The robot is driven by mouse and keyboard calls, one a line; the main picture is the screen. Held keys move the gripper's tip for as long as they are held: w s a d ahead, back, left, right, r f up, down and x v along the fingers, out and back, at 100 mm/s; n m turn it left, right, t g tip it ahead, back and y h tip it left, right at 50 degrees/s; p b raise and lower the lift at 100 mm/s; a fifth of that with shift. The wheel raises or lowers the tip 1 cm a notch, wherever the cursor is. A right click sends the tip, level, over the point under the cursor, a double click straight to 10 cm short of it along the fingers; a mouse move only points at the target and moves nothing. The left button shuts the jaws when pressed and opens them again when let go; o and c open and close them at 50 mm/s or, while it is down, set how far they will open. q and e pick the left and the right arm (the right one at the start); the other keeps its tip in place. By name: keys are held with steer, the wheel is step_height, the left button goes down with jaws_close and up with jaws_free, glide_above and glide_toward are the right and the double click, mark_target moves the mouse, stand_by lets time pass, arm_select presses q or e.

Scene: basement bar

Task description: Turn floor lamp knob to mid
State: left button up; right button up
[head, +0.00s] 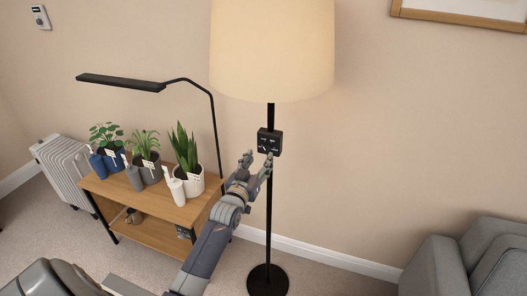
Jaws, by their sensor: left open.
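The floor lamp has a cream shade (272,50), a thin black pole (268,205) and a round black base (268,281). The shade looks lit. A small black control box (269,140) with pale markings sits on the pole below the shade. The knob on it is too small to read its setting clearly. My left gripper (259,160) is open and empty, its fingertips just below the box and close to it. I cannot tell whether they touch it. My right gripper is not in view.
A wooden shelf table (200,207) left of the lamp holds several potted plants and bottles. A black desk lamp (122,82) arches over it. A white radiator (65,170) stands far left. A grey armchair (468,262) is at the lower right. The floor between it and the lamp is clear.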

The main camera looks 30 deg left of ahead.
mark_target(265, 150)
arm_select(q)
steer(key=shift+p+x, duration=0.3)
steer(key=shift+x, duration=2.05)
steer(key=c, duration=1.1)
